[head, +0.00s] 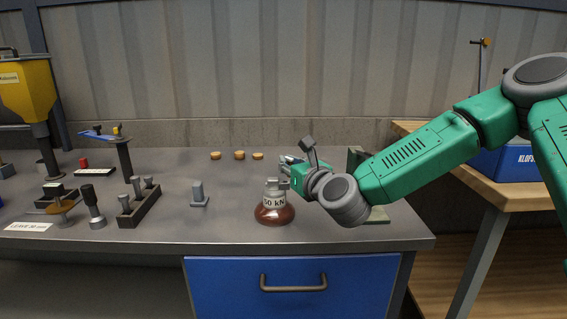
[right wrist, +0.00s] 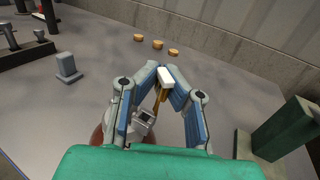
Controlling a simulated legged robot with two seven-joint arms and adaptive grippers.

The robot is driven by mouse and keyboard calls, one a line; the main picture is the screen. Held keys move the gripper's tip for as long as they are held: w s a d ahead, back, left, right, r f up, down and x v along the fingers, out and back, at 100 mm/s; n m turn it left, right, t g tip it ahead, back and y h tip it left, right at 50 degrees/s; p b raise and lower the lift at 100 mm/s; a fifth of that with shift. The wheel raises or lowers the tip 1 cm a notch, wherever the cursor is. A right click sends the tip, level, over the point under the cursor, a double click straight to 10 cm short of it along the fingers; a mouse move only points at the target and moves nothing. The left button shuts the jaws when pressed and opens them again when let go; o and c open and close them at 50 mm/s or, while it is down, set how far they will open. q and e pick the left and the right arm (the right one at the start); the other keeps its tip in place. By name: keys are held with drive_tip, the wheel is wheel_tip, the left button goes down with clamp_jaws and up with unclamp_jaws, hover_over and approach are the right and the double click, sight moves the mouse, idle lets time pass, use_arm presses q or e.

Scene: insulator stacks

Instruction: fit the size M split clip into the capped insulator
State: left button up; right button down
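The capped insulator (head: 274,213) stands upright on the grey bench, brown below with a grey metal cap and a "50 kN" label. In the right wrist view its cap (right wrist: 144,118) shows between my fingers, and most of its brown body is hidden. My right gripper (head: 286,160) is just above and behind the cap. In the right wrist view the fingers (right wrist: 164,76) close on a small piece with a white block and a brass-coloured shank, apparently the split clip (right wrist: 158,97). Its size mark cannot be read. My left gripper is not in view.
Several posts and holders, including a grey stand (head: 199,197) and a dark rack (head: 139,207), occupy the bench's left. Small round brass-coloured pieces (head: 239,155) lie at the back. A greenish block fixture (head: 378,214) stands at right, partly behind my arm.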

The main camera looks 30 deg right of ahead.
drive_tip(key=shift+d, duration=0.3)
drive_tip(key=shift+a+r, duration=0.25)
drive_tip(key=shift+a, duration=0.5)
drive_tip(key=shift+d+f, duration=0.25)
drive_tip(key=shift+d, duration=0.45)
drive_tip(key=shift+a+r+b, duration=0.2)
drive_tip(key=shift+a+b, duration=0.15)
drive_tip(key=shift+a, duration=0.65)
drive_tip(key=shift+d+f, duration=0.15)
drive_tip(key=shift+d, duration=0.35)
drive_tip(key=shift+a+b, duration=0.3)
drive_tip(key=shift+a, duration=0.3)
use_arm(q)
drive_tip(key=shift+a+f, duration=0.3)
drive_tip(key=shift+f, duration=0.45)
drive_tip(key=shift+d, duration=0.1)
use_arm(e)
drive_tip(key=shift+d, duration=0.15)
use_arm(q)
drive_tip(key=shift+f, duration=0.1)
use_arm(e)
drive_tip(key=shift+d+f, duration=0.1)
